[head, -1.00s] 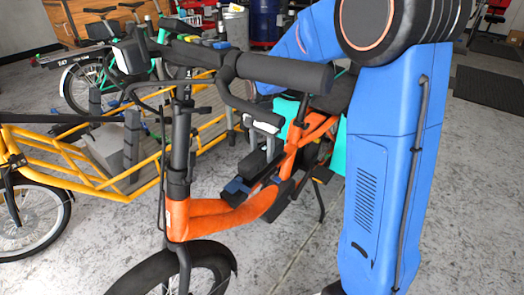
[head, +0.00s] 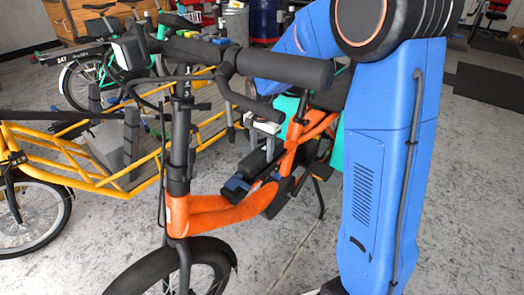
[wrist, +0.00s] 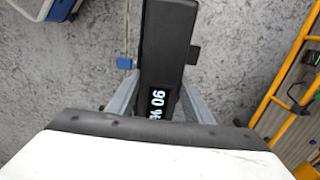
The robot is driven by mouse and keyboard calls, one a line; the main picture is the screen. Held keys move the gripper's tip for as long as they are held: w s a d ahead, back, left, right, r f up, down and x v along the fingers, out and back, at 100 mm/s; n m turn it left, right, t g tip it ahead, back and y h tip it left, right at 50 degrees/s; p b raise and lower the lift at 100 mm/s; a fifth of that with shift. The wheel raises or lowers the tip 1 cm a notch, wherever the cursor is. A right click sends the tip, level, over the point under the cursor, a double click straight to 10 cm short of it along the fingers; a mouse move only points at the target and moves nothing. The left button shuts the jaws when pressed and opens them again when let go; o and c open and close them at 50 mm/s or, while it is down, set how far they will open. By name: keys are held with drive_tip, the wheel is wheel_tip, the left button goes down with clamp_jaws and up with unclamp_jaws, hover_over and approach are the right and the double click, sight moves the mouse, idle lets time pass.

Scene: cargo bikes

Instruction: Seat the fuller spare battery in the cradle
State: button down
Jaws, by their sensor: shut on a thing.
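My gripper (wrist: 158,100) is shut on a black battery (wrist: 168,45), with a grey finger on each side. The battery's lit display (wrist: 157,103) is sideways and seems to read 90 %. In the head view the held battery (head: 256,161) hangs below the pale gripper body (head: 266,126), close over the frame of the orange bike (head: 230,216). A dark and blue fitting (head: 237,187) sits on that frame just below it; it looks like the cradle. I cannot tell whether battery and fitting touch.
The orange bike's handlebar (head: 285,68) stands in front of my arm. A yellow cargo bike (head: 75,172) is at the left, and its yellow frame also shows in the wrist view (wrist: 285,75). A green bike (head: 85,85) stands behind.

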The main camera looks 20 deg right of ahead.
drive_tip(key=shift+f, duration=0.4)
drive_tip(key=c, duration=0.8)
unclamp_jaws()
drive_tip(key=shift+f, duration=0.1)
wheel_tip(320, 180, up, 18)
drive_tip(key=shift+f, duration=0.25)
drive_tip(key=s+d+n+t, duration=0.1)
drive_tip(key=s+d+n, duration=0.1)
drive_tip(key=s, duration=0.9)
drive_tip(key=s+d+f+n+t, duration=0.1)
drive_tip(key=s+n, duration=0.4)
drive_tip(key=s, duration=0.6)
drive_tip(key=s+d+f+n+t, duration=0.1)
drive_tip(key=s+d+n+t, duration=0.1)
drive_tip(key=s, duration=0.9)
drive_tip(key=shift+s+d+f+n+t, duration=0.1)
drive_tip(key=shift+d+n+t, duration=0.1)
drive_tip(key=shift+d+n, duration=0.3)
drive_tip(key=shift+s+d+f+n+t, duration=0.1)
drive_tip(key=shift+d+n+t, duration=0.1)
drive_tip(key=shift+d+n, duration=0.3)
